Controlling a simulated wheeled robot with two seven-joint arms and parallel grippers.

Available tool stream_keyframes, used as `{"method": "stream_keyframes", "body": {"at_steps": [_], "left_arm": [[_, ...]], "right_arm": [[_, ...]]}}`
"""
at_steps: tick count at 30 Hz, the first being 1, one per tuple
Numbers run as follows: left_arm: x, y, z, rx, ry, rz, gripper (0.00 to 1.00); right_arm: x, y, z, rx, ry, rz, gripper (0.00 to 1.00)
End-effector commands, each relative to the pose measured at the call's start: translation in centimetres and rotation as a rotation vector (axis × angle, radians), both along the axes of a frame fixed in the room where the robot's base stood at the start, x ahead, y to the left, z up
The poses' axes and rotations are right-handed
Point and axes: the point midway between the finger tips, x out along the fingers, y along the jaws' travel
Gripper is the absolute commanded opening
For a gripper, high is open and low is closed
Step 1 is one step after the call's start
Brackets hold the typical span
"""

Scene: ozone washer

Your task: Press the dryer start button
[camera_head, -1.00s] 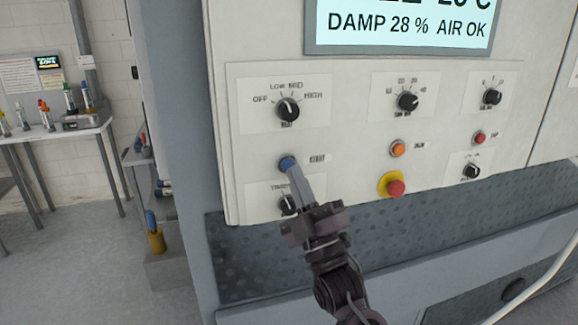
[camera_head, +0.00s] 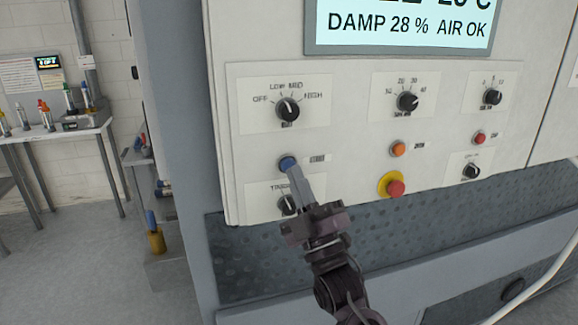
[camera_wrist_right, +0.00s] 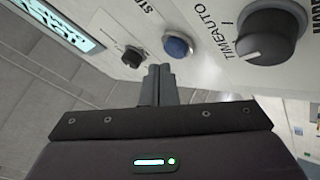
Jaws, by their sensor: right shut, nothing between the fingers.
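The control panel (camera_head: 350,130) of the machine carries a round blue button (camera_head: 287,164) at its lower left. In the right wrist view the blue button (camera_wrist_right: 177,46) has a label beside it, partly cut off, beginning with "ST". My right gripper (camera_head: 294,171) is shut and empty, pointing up at the blue button. In the head view its fingertips overlap the button's lower right edge. In the right wrist view the fingertips (camera_wrist_right: 160,69) lie just below and left of the button; I cannot tell whether they touch it. My left gripper is not in view.
Close below the blue button is a black timer knob (camera_head: 287,205). Above it is a black rotary knob (camera_head: 288,109). To the right are an orange button (camera_head: 398,150), a red button (camera_head: 479,138) and a red emergency stop (camera_head: 396,188). A display (camera_head: 405,28) sits above.

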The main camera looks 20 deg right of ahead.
Motion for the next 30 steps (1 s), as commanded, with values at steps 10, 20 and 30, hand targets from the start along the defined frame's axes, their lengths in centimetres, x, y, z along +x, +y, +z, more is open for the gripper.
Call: {"method": "stream_keyframes", "body": {"at_steps": [10, 20, 30], "left_arm": [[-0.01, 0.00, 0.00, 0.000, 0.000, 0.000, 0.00], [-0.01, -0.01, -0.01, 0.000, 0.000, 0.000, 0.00], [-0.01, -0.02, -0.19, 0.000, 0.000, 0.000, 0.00]], "right_arm": [[0.00, 0.00, 0.00, 0.000, 0.000, 0.000, 0.00], [0.02, 0.00, 0.00, 0.000, 0.000, 0.000, 0.00], [0.87, 0.01, 0.01, -0.001, 0.000, -0.001, 0.00]]}}
